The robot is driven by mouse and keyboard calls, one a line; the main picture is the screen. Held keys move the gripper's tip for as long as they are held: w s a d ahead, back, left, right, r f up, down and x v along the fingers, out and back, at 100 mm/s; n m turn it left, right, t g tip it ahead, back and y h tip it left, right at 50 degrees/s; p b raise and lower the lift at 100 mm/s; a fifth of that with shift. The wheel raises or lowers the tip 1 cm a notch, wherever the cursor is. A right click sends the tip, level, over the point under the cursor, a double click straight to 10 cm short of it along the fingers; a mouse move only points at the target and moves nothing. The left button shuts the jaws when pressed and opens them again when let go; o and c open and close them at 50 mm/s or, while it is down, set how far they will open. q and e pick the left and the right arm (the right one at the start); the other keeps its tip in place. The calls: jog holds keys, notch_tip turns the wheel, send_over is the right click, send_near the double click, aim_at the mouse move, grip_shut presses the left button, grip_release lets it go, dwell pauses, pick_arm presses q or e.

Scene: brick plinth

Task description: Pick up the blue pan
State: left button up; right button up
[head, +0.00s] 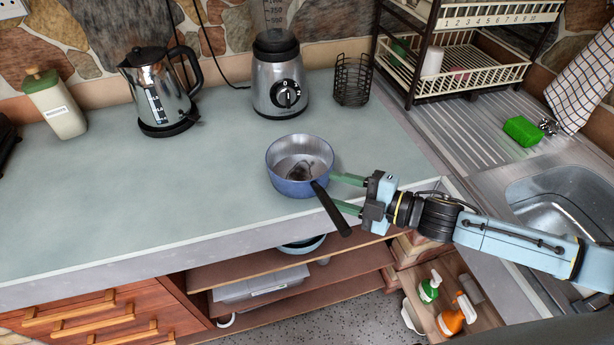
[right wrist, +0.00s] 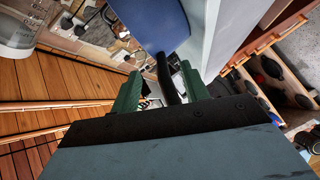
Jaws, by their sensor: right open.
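The blue pan (head: 292,187) stands upright on the counter near its front edge, with its black handle (head: 331,208) pointing toward the front right, past the edge. My right gripper (head: 340,193) is at the right of the pan, with its green fingers open and pointing left. The handle passes between or close to the fingers. In the right wrist view the pan's blue side (right wrist: 150,22) is ahead, and the black handle (right wrist: 167,80) shows between the two open fingers of the right gripper (right wrist: 160,90). I cannot tell whether a finger touches it. My left gripper is out of view.
A blender (head: 280,85) and a wire basket (head: 352,80) stand behind the pan. A kettle (head: 160,90) and a canister (head: 55,105) are at the back left. A sink (head: 565,200) and dish rack (head: 465,70) are right. The counter's left middle is clear.

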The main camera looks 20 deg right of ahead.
aim_at(325, 188)
jog(key=x, duration=0.3)
jog(key=shift+w+a, duration=0.15)
jog(key=shift+a, duration=0.1)
jog(key=shift+f, duration=0.1)
grip_shut()
